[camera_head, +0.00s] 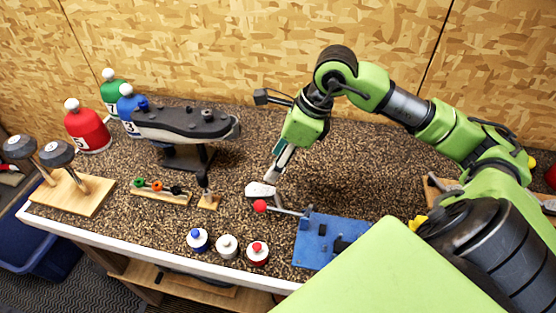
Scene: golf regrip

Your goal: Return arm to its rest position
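My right arm comes in from the right side and reaches over the workbench (350,160). A blue clamp plate (318,238) lies to the right of and nearer than the gripper, with a rod ending in a red ball (260,206). My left arm and gripper are not in view.
Red (88,130), green (112,90) and blue (130,100) bottles stand at the back left beside a dark stand (185,122). Small bottles (227,246) line the front edge. A wooden holder (75,190) is at the left. The bench behind my gripper is clear.

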